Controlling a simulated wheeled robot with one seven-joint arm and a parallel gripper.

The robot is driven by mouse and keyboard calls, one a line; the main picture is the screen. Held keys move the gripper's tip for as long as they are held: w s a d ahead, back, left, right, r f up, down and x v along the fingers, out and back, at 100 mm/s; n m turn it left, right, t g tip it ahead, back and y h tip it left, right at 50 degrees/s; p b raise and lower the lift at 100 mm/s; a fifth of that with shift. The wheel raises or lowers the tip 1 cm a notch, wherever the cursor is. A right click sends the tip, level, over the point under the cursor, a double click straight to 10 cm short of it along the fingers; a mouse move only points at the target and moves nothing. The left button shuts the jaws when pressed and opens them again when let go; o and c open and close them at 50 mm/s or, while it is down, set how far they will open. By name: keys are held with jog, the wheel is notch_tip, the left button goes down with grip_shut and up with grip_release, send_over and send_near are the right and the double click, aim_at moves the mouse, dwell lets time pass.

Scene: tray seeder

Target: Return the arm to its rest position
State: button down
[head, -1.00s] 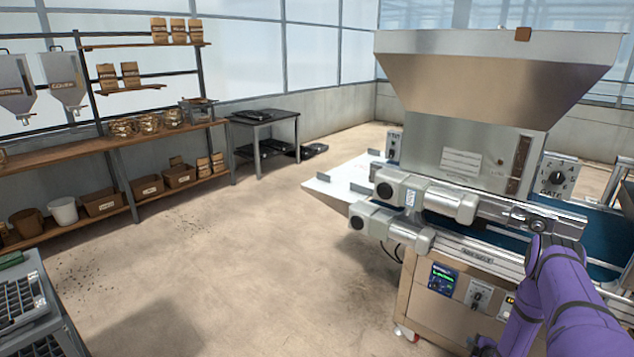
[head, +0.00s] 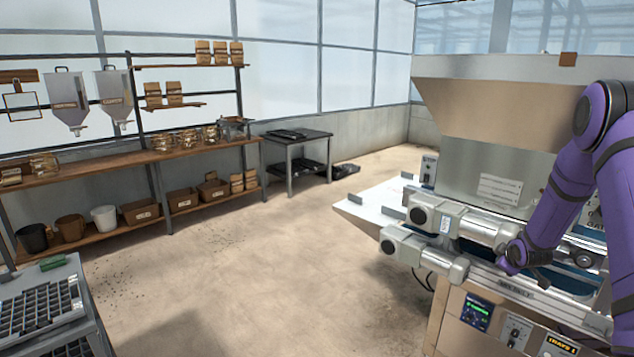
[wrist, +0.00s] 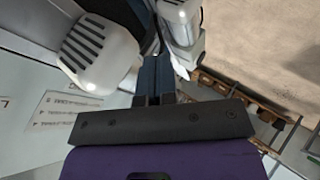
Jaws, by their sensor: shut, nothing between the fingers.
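My purple arm (head: 568,190) is raised at the right in the head view, in front of the tray seeder (head: 480,150). It bends high up and slopes down toward the seeder's grey motor housings (head: 460,224). The details of my gripper are too small to make out there. In the wrist view my gripper (wrist: 154,99) shows its dark palm bar and two short fingers, shut and empty. A vented white housing (wrist: 98,58) and another pale housing (wrist: 180,22) lie close beyond the fingers. I cannot tell whether anything touches them.
A steel hopper (head: 490,115) tops the seeder, and a white infeed plate (head: 372,212) juts out left. Wooden shelves (head: 125,160) line the far wall. A dark table (head: 297,137) stands behind. A tray rack (head: 45,300) stands lower left. The middle floor is clear.

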jog(key=s+a+r+m+g, duration=0.1)
jog(key=s+a+r, duration=0.4)
jog(key=r, duration=0.4)
jog(key=s+a+r+m, duration=0.2)
jog(key=s+a+r, duration=0.2)
jog(key=a+r, duration=0.45)
jog(key=s+a+r+m+g, duration=0.1)
jog(key=s+a+r, duration=0.3)
jog(key=r, duration=0.6)
jog(key=s+a+r+m+y, duration=0.1)
jog(key=s+a, duration=0.3)
jog(key=s, duration=0.6)
jog(key=s+a+r+m+g+y, duration=0.1)
jog(key=s+a+r, duration=0.2)
jog(key=s, duration=0.7)
jog(key=s+a+r+m+g, duration=0.1)
jog(key=s+a+r+m, duration=0.1)
jog(key=s+a, duration=0.4)
jog(key=s+r, duration=0.1)
jog(key=s, duration=0.3)
jog(key=shift+s+a+y, duration=0.35)
jog(key=shift+y, duration=0.05)
jog(key=shift+r, duration=0.1)
